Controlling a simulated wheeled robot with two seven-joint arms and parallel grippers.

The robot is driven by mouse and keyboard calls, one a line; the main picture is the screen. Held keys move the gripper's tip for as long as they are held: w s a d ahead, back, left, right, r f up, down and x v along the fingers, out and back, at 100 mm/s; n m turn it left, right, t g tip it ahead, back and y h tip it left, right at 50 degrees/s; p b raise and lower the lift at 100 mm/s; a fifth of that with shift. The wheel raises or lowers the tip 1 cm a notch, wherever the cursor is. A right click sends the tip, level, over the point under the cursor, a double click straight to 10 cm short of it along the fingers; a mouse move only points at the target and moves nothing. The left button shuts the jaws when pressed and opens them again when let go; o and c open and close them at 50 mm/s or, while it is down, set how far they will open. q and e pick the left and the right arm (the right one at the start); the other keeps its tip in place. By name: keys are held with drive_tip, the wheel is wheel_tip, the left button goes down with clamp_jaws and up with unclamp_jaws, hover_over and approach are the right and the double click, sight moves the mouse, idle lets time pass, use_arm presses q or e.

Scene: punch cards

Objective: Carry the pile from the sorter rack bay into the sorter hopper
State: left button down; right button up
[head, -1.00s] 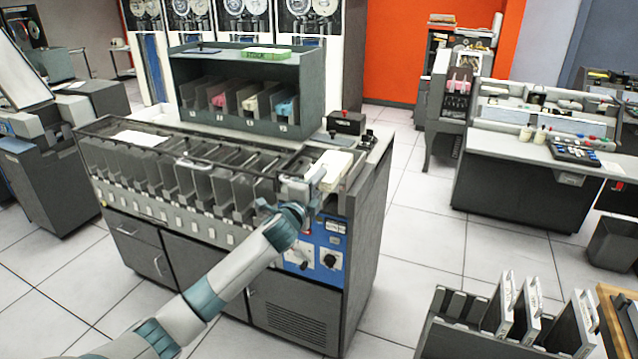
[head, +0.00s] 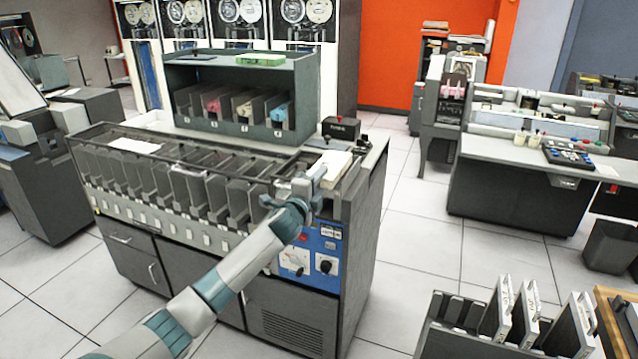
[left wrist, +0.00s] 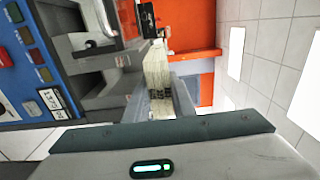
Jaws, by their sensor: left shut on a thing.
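My left gripper (head: 318,178) is at the right end of the card sorter, shut on a cream pile of cards (head: 334,163). In the left wrist view the pile (left wrist: 158,72) sits between my fingers (left wrist: 182,95). The pile is at the sorter hopper (head: 350,183), beside its dark wall; I cannot tell whether it rests on the hopper floor. The sorter rack (head: 240,75) stands on the back of the machine. Its bays hold a pink pile (head: 213,103), a cream pile (head: 243,106) and a blue pile (head: 279,111); the leftmost bay looks empty. My right gripper is out of view.
A row of sorter pockets under a clear cover (head: 180,160) lies left of my gripper. A small black box (head: 341,128) stands behind the hopper. A blue control panel (head: 310,250) is below. A rack of upright binders (head: 505,315) is at front right. Open floor lies between.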

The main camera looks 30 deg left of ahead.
sight(330, 168)
use_arm(q)
drive_tip(key=shift+w+r, duration=0.1)
drive_tip(key=shift+r, duration=0.05)
drive_tip(key=shift+w+a+b, duration=0.1)
drive_tip(key=shift+w+b, duration=0.4)
drive_tip(key=shift+w, duration=1.65)
drive_tip(key=shift+w+b, duration=0.1)
drive_tip(key=shift+b, duration=0.2)
drive_tip(key=shift+w+a+b, duration=0.1)
drive_tip(key=shift+w+b, duration=0.25)
drive_tip(key=shift+w, duration=0.25)
drive_tip(key=shift+w+a, duration=0.1)
drive_tip(key=shift+w, duration=0.45)
